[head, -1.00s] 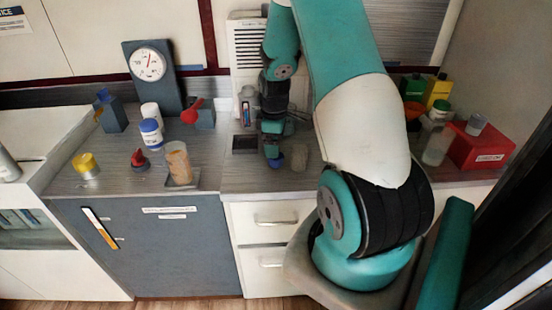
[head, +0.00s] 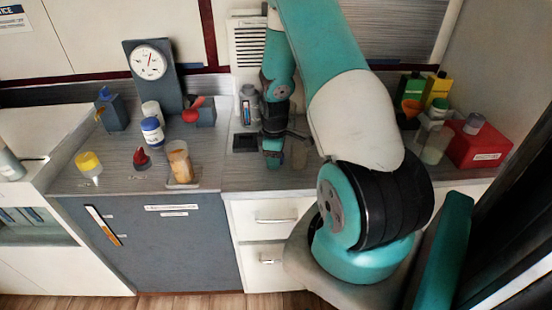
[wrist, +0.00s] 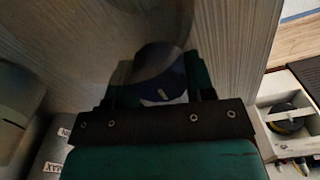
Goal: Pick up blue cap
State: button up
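The blue cap (wrist: 160,88) shows in the wrist view as a dark blue round thing with a small light mark, low on the counter. My gripper (wrist: 160,82) has a finger on each side of it. The fingers lie close to its sides, but the shadow hides whether they press on it. In the head view my gripper (head: 272,160) points down at the counter above the drawers, near the front edge. The cap is not clearly visible there, as the gripper covers that spot.
A clear beaker (head: 298,155) stands just right of my gripper. A grey bottle (head: 250,105) stands behind it, near a dark square recess (head: 245,142).

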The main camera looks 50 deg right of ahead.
jog(key=shift+c, duration=0.3)
notch_tip(320, 180, up, 20)
jog(key=b, duration=0.2)
dwell(0.8)
